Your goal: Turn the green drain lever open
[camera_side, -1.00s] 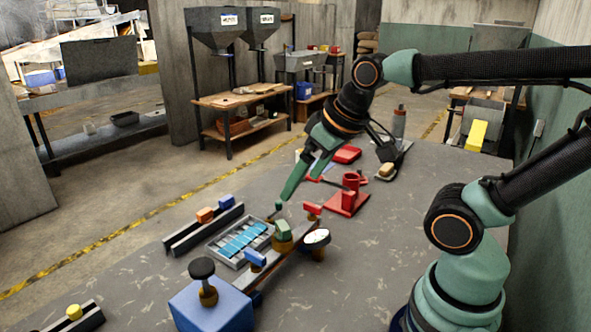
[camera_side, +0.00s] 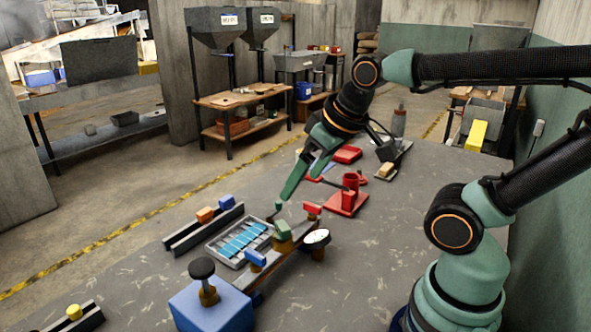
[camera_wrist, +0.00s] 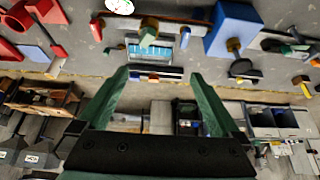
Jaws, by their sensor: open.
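The green lever (camera_side: 282,228) sits on a brass-coloured valve body in the middle of a long rail, between a blue handle (camera_side: 256,258) and a red handle (camera_side: 312,208).
A tray with blue strips (camera_side: 213,249) lies behind the rail. A blue box with a black knob (camera_side: 212,308) stands at the front, and a white-faced gauge (camera_side: 316,238) is right of the lever. A red stand (camera_side: 346,202) is farther right. The front right tabletop is clear.

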